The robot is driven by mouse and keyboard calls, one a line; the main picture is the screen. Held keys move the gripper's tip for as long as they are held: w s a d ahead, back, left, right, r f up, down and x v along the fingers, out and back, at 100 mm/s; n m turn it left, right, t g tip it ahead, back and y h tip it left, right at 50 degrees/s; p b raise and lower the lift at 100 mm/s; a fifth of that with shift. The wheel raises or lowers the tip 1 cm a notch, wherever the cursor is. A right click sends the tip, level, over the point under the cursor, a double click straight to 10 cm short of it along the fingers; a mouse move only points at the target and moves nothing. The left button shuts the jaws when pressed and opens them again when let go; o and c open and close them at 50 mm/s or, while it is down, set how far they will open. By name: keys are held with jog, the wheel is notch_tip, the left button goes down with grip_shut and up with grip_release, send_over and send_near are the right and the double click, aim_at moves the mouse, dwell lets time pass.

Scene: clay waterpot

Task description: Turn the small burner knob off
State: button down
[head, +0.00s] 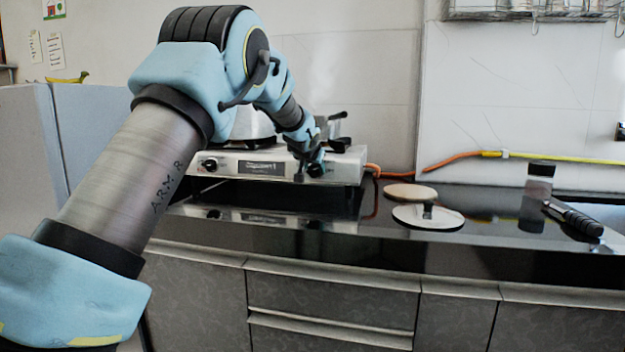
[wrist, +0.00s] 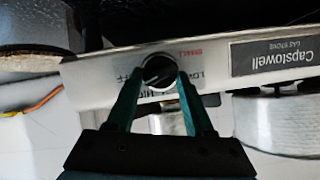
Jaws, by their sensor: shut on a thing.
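The silver gas stove (head: 345,163) stands on the black counter, with a dark name plate reading "Capstowell". The small burner knob (wrist: 159,68) is round and black, beside the red word "SMALL" in the wrist view, which is upside down. My gripper (wrist: 158,82) has its two green fingers on either side of this knob and is shut on it. In the head view my gripper (head: 308,166) is at the right end of the stove front and mostly covers the knob. The knob's exact setting cannot be read; its markings are partly hidden by the fingers.
Another black knob (head: 209,164) is at the stove's left end. An orange hose (head: 390,174) runs behind. A round tan board (head: 410,191), a white disc (head: 428,217) and a dark-handled tool (head: 573,217) lie to the right. Drawers are below the counter.

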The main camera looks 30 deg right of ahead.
jog(key=m+b, duration=0.1)
jog(key=m+t+b, duration=0.1)
jog(key=b, duration=0.1)
jog(key=shift+s+d+f+y, duration=0.15)
jog(key=shift+f+y, duration=0.15)
jog(key=shift+m+b, duration=0.5)
jog(key=shift+b, duration=0.05)
jog(key=shift+r+t, duration=0.1)
jog(key=shift+t, duration=0.2)
jog(key=shift+c, duration=1.4)
grip_release()
jog(key=shift+r, duration=0.1)
jog(key=b+v, duration=0.2)
jog(key=v, duration=0.8)
jog(key=shift+s+r, duration=0.25)
jog(key=shift+s, duration=0.05)
